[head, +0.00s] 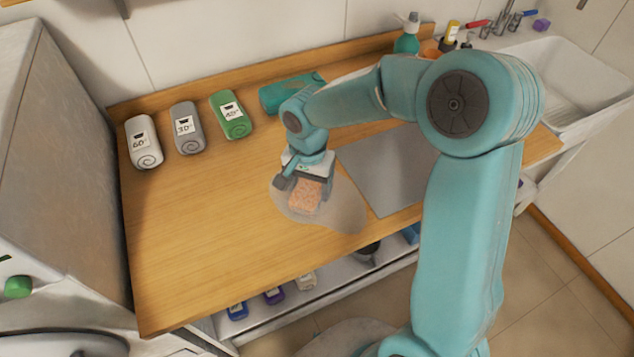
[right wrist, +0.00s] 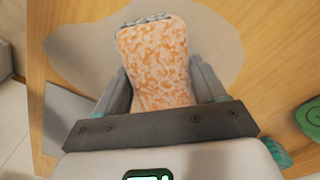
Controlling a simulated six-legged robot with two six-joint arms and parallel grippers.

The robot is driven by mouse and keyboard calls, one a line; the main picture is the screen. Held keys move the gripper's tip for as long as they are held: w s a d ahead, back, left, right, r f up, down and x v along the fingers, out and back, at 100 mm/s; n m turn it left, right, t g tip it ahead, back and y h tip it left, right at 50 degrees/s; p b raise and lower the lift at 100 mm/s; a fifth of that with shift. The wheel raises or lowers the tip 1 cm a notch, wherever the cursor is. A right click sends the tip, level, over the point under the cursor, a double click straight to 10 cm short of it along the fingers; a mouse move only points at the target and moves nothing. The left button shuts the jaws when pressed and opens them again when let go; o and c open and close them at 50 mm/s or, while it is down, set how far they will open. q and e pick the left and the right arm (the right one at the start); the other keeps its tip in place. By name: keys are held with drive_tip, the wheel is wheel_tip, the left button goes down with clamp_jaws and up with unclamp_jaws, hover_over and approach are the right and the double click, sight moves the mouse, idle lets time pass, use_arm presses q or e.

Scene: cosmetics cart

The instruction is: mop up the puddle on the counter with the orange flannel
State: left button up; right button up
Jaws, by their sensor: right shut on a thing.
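The orange flannel (head: 305,195) is a mottled orange-and-white block. My right gripper (head: 305,178) is shut on it, over the puddle; the flannel also shows between the fingers in the right wrist view (right wrist: 160,65). The puddle (head: 340,213) is a greyish, see-through patch on the wooden counter (head: 200,240), near its front edge. It spreads around the flannel in the right wrist view (right wrist: 80,55). I cannot tell whether the flannel's underside touches the counter. My left gripper is not in view.
Rolled towels in white (head: 143,142), grey (head: 187,128) and green (head: 231,115) lie at the back left. A teal case (head: 290,93) lies behind my gripper. A grey panel (head: 385,168) is right of the puddle. A sink (head: 570,85) stands far right. The counter's left front is clear.

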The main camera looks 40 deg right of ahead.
drive_tip(key=shift+w+a, duration=0.2)
drive_tip(key=shift+a, duration=0.5)
drive_tip(key=shift+s+d+b, duration=0.2)
drive_tip(key=shift+d, duration=0.55)
drive_tip(key=shift+s+d+b, duration=0.15)
drive_tip(key=shift+s+d, duration=0.05)
drive_tip(key=shift+d, duration=0.5)
drive_tip(key=shift+s+d+r, duration=0.1)
drive_tip(key=shift+s+d, duration=0.1)
drive_tip(key=shift+d, duration=0.6)
drive_tip(key=shift+s+d, duration=0.2)
drive_tip(key=shift+d, duration=0.55)
drive_tip(key=shift+w+r+p, duration=0.1)
drive_tip(key=shift+r+p, duration=0.3)
drive_tip(key=shift+r, duration=0.15)
wheel_tip(320, 180, up, 7)
drive_tip(key=p, duration=0.4)
drive_tip(key=shift+p, duration=0.4)
drive_tip(key=shift+f, duration=0.1)
drive_tip(key=shift+a, duration=0.1)
